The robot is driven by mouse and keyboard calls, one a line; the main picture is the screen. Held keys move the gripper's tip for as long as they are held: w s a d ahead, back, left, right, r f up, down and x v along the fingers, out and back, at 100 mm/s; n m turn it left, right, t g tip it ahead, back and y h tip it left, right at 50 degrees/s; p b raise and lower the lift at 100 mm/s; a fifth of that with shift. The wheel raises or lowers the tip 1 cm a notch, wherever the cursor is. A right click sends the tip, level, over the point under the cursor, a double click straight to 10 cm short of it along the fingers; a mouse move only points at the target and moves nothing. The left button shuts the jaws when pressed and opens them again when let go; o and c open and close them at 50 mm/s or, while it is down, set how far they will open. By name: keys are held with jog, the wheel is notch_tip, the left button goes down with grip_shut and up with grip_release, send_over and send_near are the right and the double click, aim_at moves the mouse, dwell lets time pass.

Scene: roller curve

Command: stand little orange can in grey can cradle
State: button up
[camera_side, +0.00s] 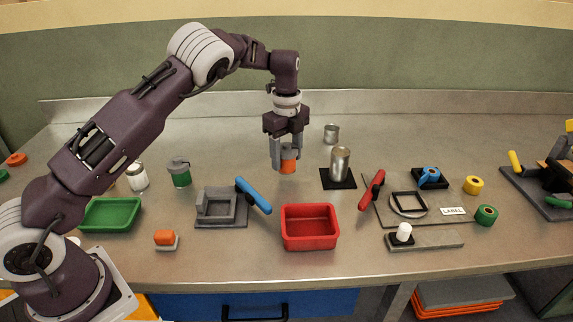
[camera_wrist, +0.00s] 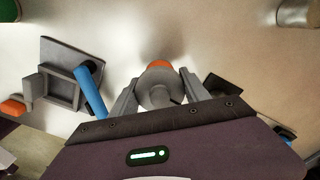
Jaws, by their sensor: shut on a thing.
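The little orange can (camera_side: 288,165), with a grey top, is upright between the fingers of my gripper (camera_side: 287,152). The gripper is shut on it. In the wrist view the can (camera_wrist: 160,66) shows its grey top and an orange edge between the two fingers. The can appears to hang above the bench; the exact gap is hard to tell. The grey can cradle (camera_side: 203,207) is a square-walled block on a grey plate, to the front left of the can. Its pocket looks empty. In the wrist view the cradle (camera_wrist: 53,91) is at the left.
A blue lever (camera_side: 253,195) slants up at the cradle's right side, between it and the can. A red bin (camera_side: 310,228) stands in front. A metal can (camera_side: 340,164) on a black pad is to the right. A green can (camera_side: 180,175) is behind left of the cradle.

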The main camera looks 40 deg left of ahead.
aim_at(286, 144)
notch_tip(286, 144, up, 6)
jog(key=shift+r, duration=0.15)
jog(key=shift+s+a+r+n, duration=0.25)
jog(key=shift+s+a+r, duration=0.15)
jog(key=shift+s, duration=0.2)
jog(key=shift+s+a+r+n, duration=0.25)
jog(key=shift+s+a+r, duration=0.1)
jog(key=shift+s, duration=0.2)
jog(key=s+a+f+n, duration=0.1)
jog(key=s+n, duration=0.1)
jog(key=s, duration=0.7)
jog(key=s+a+f+n, duration=0.1)
jog(key=s+f, duration=0.1)
jog(key=s, duration=0.7)
jog(key=shift+s+d+f, duration=0.1)
jog(key=shift+d+f, duration=0.05)
jog(key=shift+f, duration=0.95)
jog(key=shift+d+f, duration=0.1)
jog(key=shift+f, duration=1)
jog(key=shift+f, duration=0.2)
jog(key=shift+f, duration=0.4)
jog(key=shift+f, duration=0.5)
